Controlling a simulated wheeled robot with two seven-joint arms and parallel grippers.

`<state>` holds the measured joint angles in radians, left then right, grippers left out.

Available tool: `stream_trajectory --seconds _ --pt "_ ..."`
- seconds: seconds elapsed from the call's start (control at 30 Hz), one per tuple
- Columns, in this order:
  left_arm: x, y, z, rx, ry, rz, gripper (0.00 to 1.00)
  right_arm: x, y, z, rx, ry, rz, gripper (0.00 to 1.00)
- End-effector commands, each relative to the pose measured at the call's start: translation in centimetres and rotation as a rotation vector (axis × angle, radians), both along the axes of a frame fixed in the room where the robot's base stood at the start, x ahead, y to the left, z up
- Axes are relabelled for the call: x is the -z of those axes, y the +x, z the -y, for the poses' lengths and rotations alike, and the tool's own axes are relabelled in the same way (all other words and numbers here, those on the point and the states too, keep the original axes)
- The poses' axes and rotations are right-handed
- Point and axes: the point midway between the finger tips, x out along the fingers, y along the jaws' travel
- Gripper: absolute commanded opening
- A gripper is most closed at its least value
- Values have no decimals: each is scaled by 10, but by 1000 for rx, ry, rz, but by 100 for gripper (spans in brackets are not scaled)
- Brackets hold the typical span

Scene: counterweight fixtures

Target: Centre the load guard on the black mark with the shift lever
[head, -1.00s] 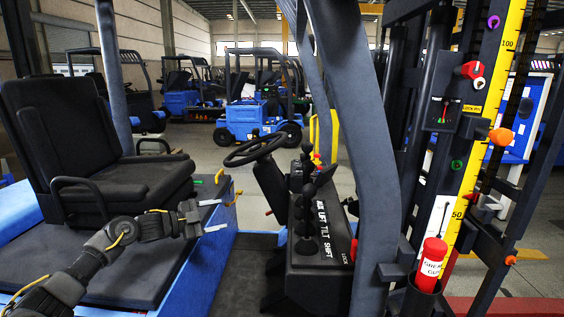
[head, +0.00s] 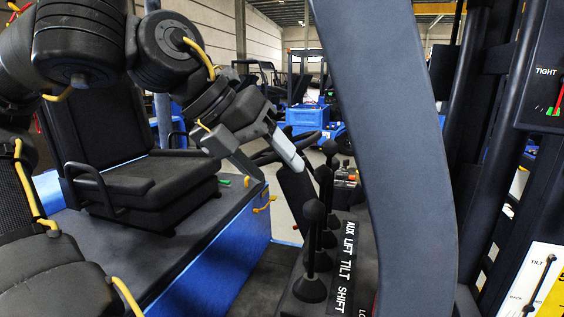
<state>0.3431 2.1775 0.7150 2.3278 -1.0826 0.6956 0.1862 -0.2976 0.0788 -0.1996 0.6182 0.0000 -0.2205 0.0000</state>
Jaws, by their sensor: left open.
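The lever console (head: 345,235) carries a row of black levers labelled AUX, LIFT, TILT and SHIFT from far to near. The shift lever (head: 310,288) is the nearest, a black ball knob on a thin stem above a dark boot, and looks roughly upright. My left gripper (head: 279,172) is open and empty, above and to the left of the shift lever's knob, apart from it. Its light fingertips point down and right. I cannot make out the load guard or the black mark. My right gripper is not in view.
A thick dark pillar (head: 395,150) stands just right of the levers. The black seat (head: 150,175) and blue step (head: 215,275) are at left. The steering wheel (head: 265,155) is behind my gripper. A gauge marked TIGHT (head: 542,95) and a tilt plate (head: 530,285) are at right.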

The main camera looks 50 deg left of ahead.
Motion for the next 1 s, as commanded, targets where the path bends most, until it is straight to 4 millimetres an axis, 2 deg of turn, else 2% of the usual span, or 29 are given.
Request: stream_trajectory --seconds 0.1,0.2,0.27,0.4,0.5,0.7,0.87,1.0 --pt "9 8 -1 -2 -5 -7 62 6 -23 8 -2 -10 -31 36" --pt "20 17 2 -1 -5 -10 62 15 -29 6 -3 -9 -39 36" --pt "29 23 4 -1 -5 -11 62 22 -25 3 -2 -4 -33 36" --pt "50 39 10 -2 -6 -9 62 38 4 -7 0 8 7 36" --pt "64 51 15 -1 -5 -7 62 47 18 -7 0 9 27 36" --pt "84 69 22 0 -4 -6 62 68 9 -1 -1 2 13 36" --pt "91 76 25 1 -4 -4 62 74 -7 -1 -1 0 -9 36" --pt "91 78 26 1 -5 -3 62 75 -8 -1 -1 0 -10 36"
